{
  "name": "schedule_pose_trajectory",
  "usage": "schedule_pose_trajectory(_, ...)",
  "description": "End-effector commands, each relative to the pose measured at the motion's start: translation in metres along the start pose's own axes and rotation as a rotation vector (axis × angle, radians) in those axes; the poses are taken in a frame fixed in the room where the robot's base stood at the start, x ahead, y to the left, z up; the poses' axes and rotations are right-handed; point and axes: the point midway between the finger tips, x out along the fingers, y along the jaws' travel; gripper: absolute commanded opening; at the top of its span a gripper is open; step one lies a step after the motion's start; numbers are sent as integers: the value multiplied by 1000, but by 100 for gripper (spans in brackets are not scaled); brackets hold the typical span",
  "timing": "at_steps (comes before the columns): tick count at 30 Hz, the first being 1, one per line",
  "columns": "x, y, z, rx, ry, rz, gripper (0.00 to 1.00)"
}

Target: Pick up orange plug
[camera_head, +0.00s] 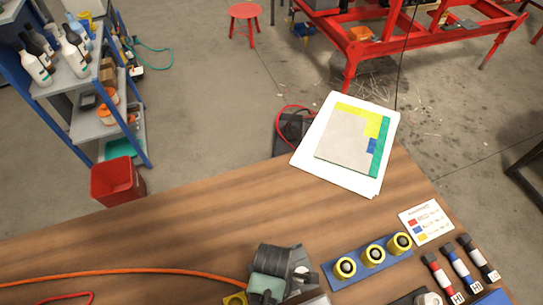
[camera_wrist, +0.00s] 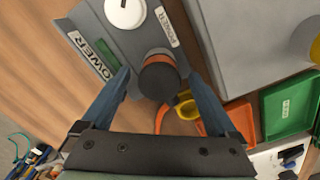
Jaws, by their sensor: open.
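In the wrist view, a dark round plug end with an orange rim (camera_wrist: 160,78) sits at a grey box (camera_wrist: 135,35) with "POWER" labels and a white knob. It looks like the orange plug; an orange cable (camera_wrist: 159,119) shows just below it. My gripper (camera_wrist: 158,75) is open, one blue finger on each side of the plug. I cannot tell whether the fingers touch it. In the head view, an orange cable (camera_head: 130,273) runs along the table towards the dark and greenish end of my arm, which hides the plug there.
A blue panel with three yellow-ringed sockets (camera_head: 370,256) lies right of my arm. Several banded dark cylinders (camera_head: 460,268) lie further right. The table's left middle (camera_head: 150,230) is clear.

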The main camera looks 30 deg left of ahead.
Motion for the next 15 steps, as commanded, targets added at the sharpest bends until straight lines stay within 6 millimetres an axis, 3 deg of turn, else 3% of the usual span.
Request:
schedule_pose_trajectory(8, 2, 0, 0, 1, 0, 2, 94)
schedule_pose_trajectory(15, 2, 0, 0, 1, 0, 1, 51)
